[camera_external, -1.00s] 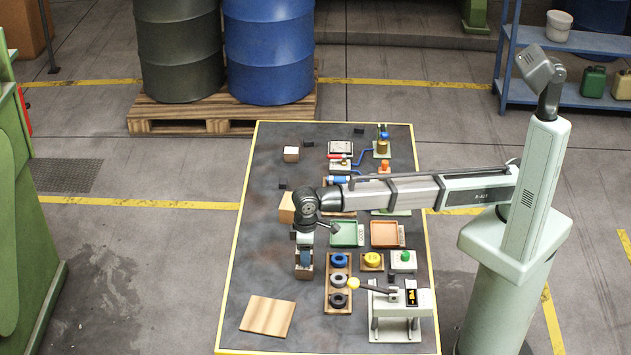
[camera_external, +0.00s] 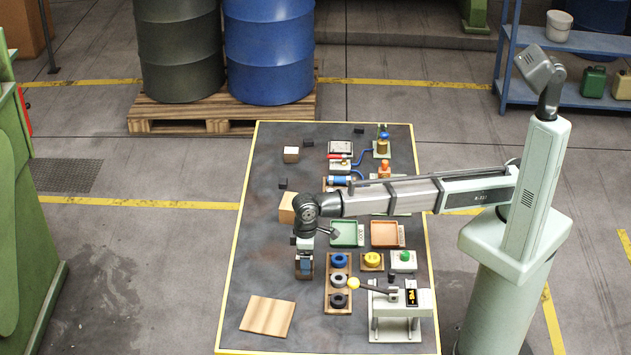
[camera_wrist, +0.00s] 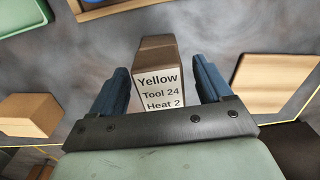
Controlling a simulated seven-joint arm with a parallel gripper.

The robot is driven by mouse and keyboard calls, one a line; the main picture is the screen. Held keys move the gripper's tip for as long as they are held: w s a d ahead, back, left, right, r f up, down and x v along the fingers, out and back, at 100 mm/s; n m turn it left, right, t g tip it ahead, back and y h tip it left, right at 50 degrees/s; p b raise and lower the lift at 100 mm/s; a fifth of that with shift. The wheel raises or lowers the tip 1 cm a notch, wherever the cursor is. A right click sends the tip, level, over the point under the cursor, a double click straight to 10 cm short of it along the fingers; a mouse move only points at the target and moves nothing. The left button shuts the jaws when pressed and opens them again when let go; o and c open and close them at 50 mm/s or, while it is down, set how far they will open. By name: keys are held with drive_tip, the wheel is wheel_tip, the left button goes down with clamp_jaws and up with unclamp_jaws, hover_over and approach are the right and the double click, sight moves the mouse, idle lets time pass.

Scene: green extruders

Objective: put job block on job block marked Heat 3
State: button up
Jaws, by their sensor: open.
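A brown job block (camera_wrist: 157,60) with a white label reading "Yellow Tool 24 Heat 2" stands between my fingers in the wrist view. My gripper (camera_wrist: 163,90) is open, with one blue finger on each side of the block and a gap visible on both sides. In the external view my gripper (camera_external: 304,264) is low at the table's left-middle and mostly covers that block. A small block with a white top (camera_external: 291,154) stands at the far left; its writing is too small to read. No label reading "Heat 3" is legible.
A tan block (camera_external: 286,208) stands behind my wrist, partly hidden. A wooden board (camera_external: 267,316) lies at the front left. A ring rack (camera_external: 327,285), a green tray (camera_external: 346,234) and a press (camera_external: 400,306) stand to the right. The table's left side is mostly clear.

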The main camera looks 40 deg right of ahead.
wheel_tip(320, 180, up, 12)
drive_tip(key=shift+r, duration=0.2)
idle(0.5)
